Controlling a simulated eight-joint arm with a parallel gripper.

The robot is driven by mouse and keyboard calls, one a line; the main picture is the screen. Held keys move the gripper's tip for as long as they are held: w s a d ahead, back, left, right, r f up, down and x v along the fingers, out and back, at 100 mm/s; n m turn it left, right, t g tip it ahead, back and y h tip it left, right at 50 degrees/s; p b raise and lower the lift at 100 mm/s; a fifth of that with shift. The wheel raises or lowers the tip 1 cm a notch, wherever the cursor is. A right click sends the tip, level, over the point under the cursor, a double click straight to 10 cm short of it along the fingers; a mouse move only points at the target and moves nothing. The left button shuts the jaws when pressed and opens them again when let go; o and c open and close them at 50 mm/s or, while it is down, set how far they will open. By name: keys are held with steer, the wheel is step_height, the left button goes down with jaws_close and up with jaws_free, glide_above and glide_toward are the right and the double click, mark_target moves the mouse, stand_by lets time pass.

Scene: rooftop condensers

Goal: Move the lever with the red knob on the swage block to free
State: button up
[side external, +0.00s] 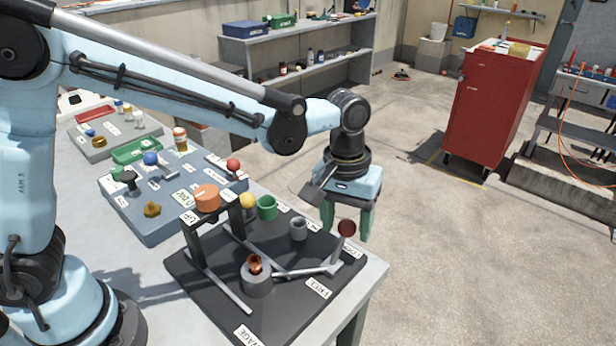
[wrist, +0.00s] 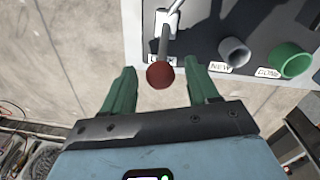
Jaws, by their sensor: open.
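The swage block (side external: 200,262) is a dark plate on the bench, lettered SWAGE along its near edge. Its lever (side external: 308,270) is a pale bar rising to a dark red knob (side external: 346,228), which also shows in the wrist view (wrist: 160,75). The lever's knob end is by a label that seems to read LOCK (side external: 351,252); the FREE label (side external: 318,288) lies nearer the front. My gripper (side external: 346,218) points down, open, its green fingers on either side of the knob. In the wrist view gaps show between knob and fingers.
A grey cup (side external: 299,229) and a green cup (side external: 267,207) stand on the plate near the lever. A black frame with an orange top (side external: 207,197) rises at its left. A blue board (side external: 150,225) with another red knob lies behind. Open floor is to the right.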

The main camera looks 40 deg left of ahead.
mark_target(342, 243)
jaws_close()
stand_by(0.4)
steer(key=shift+s, duration=0.15)
steer(key=s+t, duration=0.1)
steer(key=t, duration=0.1)
steer(key=s+t, duration=0.1)
steer(key=shift+s+r+t, duration=0.3)
steer(key=shift+s+t, duration=0.05)
steer(key=shift+t, duration=0.05)
steer(key=s+t, duration=0.2)
steer(key=t, duration=0.1)
steer(key=shift+s+f+t, duration=0.15)
steer(key=shift+s+t, duration=0.15)
steer(key=shift+s, duration=0.3)
steer(key=shift+s+f, duration=0.4)
steer(key=shift+s, duration=0.25)
steer(key=shift+s+f, duration=0.35)
steer(key=shift+s, duration=0.3)
steer(key=shift+s+f, duration=0.1)
steer(key=shift+s, duration=0.05)
